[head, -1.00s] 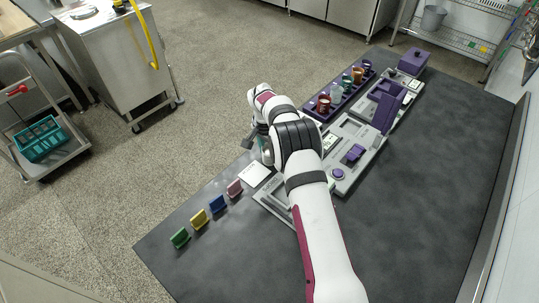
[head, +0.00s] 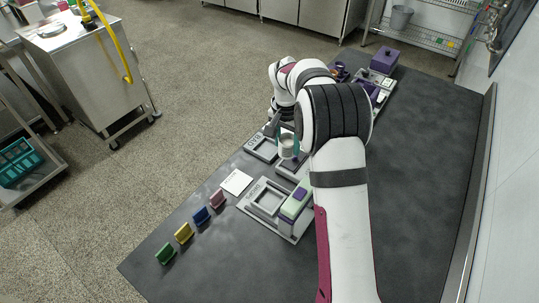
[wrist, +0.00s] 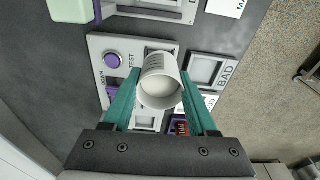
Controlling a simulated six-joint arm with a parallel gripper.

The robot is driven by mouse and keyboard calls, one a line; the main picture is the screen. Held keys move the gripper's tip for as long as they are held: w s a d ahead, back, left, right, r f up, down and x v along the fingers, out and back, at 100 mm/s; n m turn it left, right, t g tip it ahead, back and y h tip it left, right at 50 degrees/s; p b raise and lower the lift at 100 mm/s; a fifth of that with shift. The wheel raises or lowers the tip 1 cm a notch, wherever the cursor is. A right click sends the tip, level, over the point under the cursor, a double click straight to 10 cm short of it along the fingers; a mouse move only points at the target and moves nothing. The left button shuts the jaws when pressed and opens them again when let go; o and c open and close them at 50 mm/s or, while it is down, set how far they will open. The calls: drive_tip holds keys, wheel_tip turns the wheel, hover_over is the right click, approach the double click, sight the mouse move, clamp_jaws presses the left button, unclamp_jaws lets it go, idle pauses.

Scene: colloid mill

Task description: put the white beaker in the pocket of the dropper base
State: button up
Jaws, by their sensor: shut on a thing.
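The white beaker (wrist: 161,83) is between the two teal fingers of my gripper (wrist: 160,90) in the wrist view, and the gripper is shut on it. The beaker's open mouth faces the wrist camera. In the head view the beaker (head: 287,146) hangs below my gripper (head: 284,136), near the grey "BAD" tray. A grey base (head: 249,207) with a square recessed pocket, which looks like the dropper base, lies nearer the front; its label is too small to read. A pale green block with a purple part stands on its right side. The pocket looks empty.
Under the beaker is a grey "TEST" panel (wrist: 108,45) with a purple button and slider. The "BAD" tray (head: 262,147) is beside it. A white card (head: 236,182) and several coloured holders (head: 201,215) lie front left. The dark table right of my arm is clear.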

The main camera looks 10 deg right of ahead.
drive_tip(key=s+a+n+y, duration=0.1)
drive_tip(key=s+a+n, duration=0.5)
drive_tip(key=s+n, duration=0.2)
drive_tip(key=shift+n, duration=0.3)
drive_tip(key=f, duration=1)
drive_tip(key=shift+s+a, duration=0.15)
drive_tip(key=shift+a, duration=0.05)
drive_tip(key=shift+f, duration=0.15)
drive_tip(key=o, duration=1.4)
drive_tip(key=shift+c, duration=0.2)
wheel_tip(320, 180, up, 11)
drive_tip(key=s, duration=0.1)
drive_tip(key=s+r+m+y, duration=0.1)
drive_tip(key=s+r, duration=0.3)
drive_tip(key=s, duration=1)
drive_tip(key=s+a+r+m+g, duration=0.1)
drive_tip(key=s+r+m, duration=0.3)
drive_tip(key=s, duration=1)
drive_tip(key=shift+s+a+r+m+y, duration=0.2)
drive_tip(key=shift+s+r+m+y, duration=0.1)
drive_tip(key=shift+r+y, duration=0.15)
